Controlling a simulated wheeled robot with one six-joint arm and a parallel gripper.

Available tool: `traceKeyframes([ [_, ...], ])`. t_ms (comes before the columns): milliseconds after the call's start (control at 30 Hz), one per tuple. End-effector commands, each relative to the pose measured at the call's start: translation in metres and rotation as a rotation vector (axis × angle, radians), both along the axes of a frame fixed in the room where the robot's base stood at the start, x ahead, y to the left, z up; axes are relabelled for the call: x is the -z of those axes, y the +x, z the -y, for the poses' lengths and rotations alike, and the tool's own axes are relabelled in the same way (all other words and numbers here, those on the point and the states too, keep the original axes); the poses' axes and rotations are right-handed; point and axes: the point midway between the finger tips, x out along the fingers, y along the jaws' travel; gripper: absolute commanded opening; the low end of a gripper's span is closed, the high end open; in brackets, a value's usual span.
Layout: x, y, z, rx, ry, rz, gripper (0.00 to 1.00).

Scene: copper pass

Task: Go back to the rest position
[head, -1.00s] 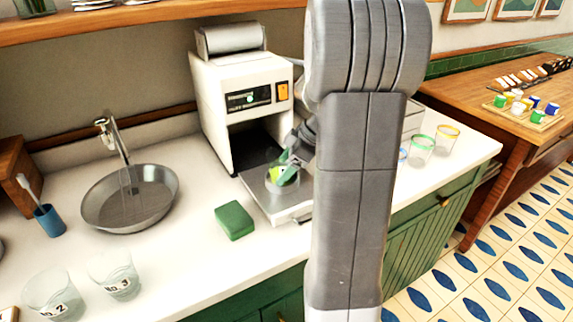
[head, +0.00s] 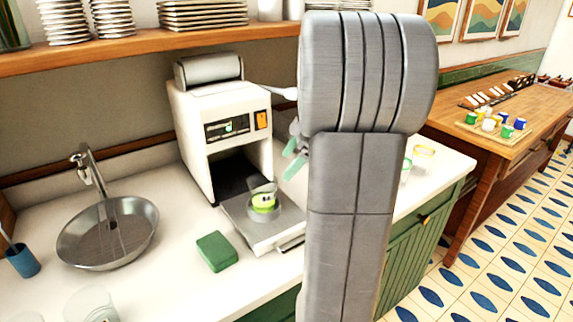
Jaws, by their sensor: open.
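My gripper (head: 293,160) is partly hidden behind my own arm, to the right of the white machine. Its green-tipped fingers are apart and empty, above the counter and clear of the machine's tray. A small yellow-green item (head: 263,202) sits in a round metal holder on the pulled-out tray (head: 240,226) of the white machine (head: 205,105). The gripper is up and to the right of this item, not touching it.
A green block (head: 217,251) lies on the counter left of the tray. A metal basin (head: 107,238) with a tap, a blue cup (head: 23,261) and clear glasses (head: 92,304) stand further left. Rimmed glasses (head: 424,158) stand right of my arm. A wooden table (head: 480,142) holds small coloured cups.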

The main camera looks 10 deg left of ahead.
Motion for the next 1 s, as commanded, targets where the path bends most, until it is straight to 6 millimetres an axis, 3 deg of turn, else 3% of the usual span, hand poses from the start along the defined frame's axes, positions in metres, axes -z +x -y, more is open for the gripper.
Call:
traceKeyframes([
  [367,0.008,-0.001,-0.006,-0.001,0.001,-0.001,0.87],
  [1000,0.101,-0.017,-0.063,-0.001,0.000,-0.002,0.87],
])
